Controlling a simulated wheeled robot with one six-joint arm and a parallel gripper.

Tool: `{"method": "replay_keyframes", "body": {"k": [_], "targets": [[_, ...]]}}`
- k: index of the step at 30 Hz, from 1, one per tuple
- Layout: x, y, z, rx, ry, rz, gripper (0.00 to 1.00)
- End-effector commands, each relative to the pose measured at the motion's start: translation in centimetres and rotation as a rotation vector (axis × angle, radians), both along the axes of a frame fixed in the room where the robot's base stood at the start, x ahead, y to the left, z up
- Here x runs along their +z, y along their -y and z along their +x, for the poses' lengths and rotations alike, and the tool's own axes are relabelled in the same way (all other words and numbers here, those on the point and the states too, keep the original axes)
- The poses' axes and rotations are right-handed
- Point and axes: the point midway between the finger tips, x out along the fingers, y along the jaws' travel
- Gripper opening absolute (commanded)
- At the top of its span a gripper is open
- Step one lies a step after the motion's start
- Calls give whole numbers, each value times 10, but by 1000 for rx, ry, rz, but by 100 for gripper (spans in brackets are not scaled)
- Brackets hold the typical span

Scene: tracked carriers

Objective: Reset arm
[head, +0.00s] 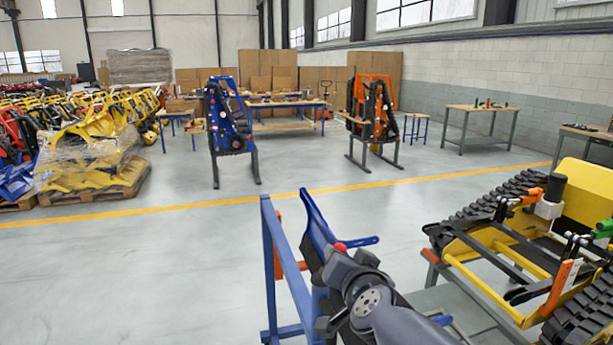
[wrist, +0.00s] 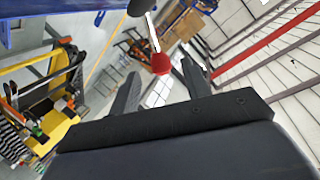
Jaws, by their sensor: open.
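My gripper (wrist: 158,72) is open in the wrist view, its two dark fingers spread apart. A red ball knob (wrist: 160,63) on a thin light rod shows in the gap between the fingertips; I see no finger closed on it, and its depth is hard to tell. In the head view the red knob (head: 340,246) shows just beyond the end of my arm, beside a blue panel (head: 318,222) on a blue stand (head: 287,268). My arm hides the fingers and part of the stand there.
A yellow tracked carrier (head: 464,256) stands close on the right; it also shows at the left of the wrist view (wrist: 62,75). Blue (head: 230,122) and orange (head: 374,112) machines stand farther back. A wrapped yellow load (head: 82,150) sits at left. Floor at front left is clear.

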Motion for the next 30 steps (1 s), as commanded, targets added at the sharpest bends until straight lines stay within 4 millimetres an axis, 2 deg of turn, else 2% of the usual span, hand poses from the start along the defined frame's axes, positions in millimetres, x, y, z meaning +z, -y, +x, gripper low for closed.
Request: {"method": "replay_keyframes", "body": {"k": [1, 13, 17, 30], "targets": [[-7, -1, 8, 0, -1, 0, 45], [-21, -9, 70, -1, 1, 1, 45], [-13, -13, 68, 1, 17, -52, 45], [-12, -19, 66, 1, 44, -151, 45]]}}
